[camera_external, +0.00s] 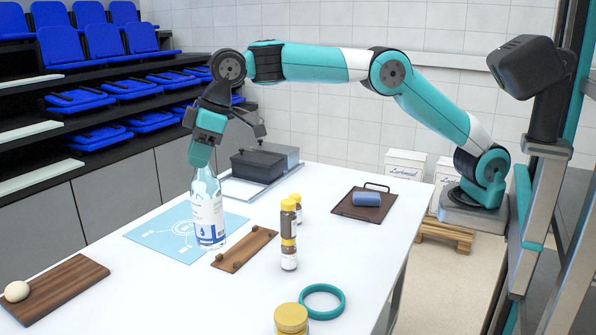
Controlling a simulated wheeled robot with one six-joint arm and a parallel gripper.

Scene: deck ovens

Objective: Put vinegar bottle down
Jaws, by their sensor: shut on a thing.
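The vinegar bottle (207,213) is clear with a white and blue label. It is upright over the right part of the light blue printed mat (160,238). My gripper (201,160) is shut on the bottle's top from above, and the fingers hide the cap and neck. The bottle's base is close to the mat and the brown wooden rack. I cannot tell whether the base touches the surface.
A brown rack (243,249) lies right beside the bottle. Stacked amber jars (289,236), a teal ring (322,301) and a yellow-lidded jar (291,319) stand farther right. A wooden board (55,290) lies front left. The white table (190,298) is clear at front middle.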

